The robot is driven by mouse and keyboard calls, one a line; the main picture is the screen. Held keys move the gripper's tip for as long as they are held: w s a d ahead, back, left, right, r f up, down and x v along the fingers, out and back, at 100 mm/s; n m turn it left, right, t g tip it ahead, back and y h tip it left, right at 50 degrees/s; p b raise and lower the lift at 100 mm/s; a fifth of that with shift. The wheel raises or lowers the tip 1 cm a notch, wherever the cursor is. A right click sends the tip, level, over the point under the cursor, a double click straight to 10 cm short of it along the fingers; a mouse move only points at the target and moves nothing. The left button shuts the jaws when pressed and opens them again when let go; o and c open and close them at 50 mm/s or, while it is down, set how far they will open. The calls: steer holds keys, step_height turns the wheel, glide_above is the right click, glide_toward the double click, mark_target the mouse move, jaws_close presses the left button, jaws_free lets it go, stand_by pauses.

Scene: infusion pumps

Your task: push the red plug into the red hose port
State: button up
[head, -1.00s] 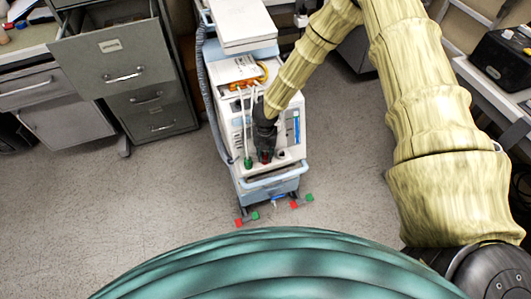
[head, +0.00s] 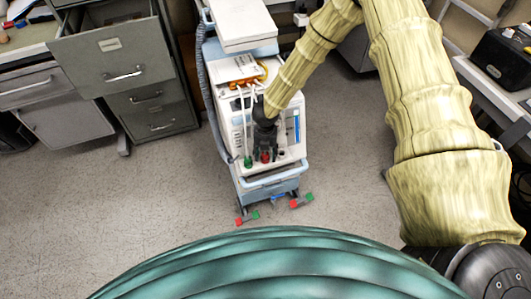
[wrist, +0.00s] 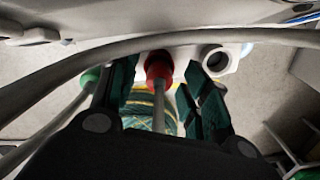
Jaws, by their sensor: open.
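The red plug (wrist: 158,68) sits at the front of the white pump cart, with its grey hose running down between my fingers. It also shows in the head view (head: 265,157) at the tip of my gripper (head: 265,148). In the wrist view my gripper (wrist: 160,88) is open, one dark green finger on each side of the plug, with gaps between. The red hose port is hidden behind the plug; I cannot tell how deep the plug sits.
The green plug (head: 248,162) is to the left, also in the wrist view (wrist: 90,77). An empty round port (wrist: 217,60) is to the right. The pump's blue handle (head: 272,177) is below the ports.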

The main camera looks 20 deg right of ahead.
steer(key=shift+w+r, duration=0.25)
steer(key=shift+r, duration=0.2)
step_height(320, 180, up, 11)
steer(key=shift+s, duration=0.25)
steer(key=s+d+f+n+t+h, duration=0.1)
steer(key=s+d+f+n, duration=0.2)
steer(key=s+f+n, duration=0.45)
steer(key=s+d+f+n+h, duration=0.2)
steer(key=s+f+n, duration=0.2)
steer(key=s+n, duration=0.7)
steer(key=s+f+n+y, duration=0.1)
steer(key=s+n, duration=0.7)
steer(key=n, duration=0.2)
steer(key=s+a+n+g+y, duration=0.1)
steer(key=s+n+y, duration=0.1)
steer(key=s+n, duration=0.7)
steer(key=shift+s+a+f+n, duration=0.3)
steer(key=shift+f+n, duration=0.1)
steer(key=shift+n, duration=0.75)
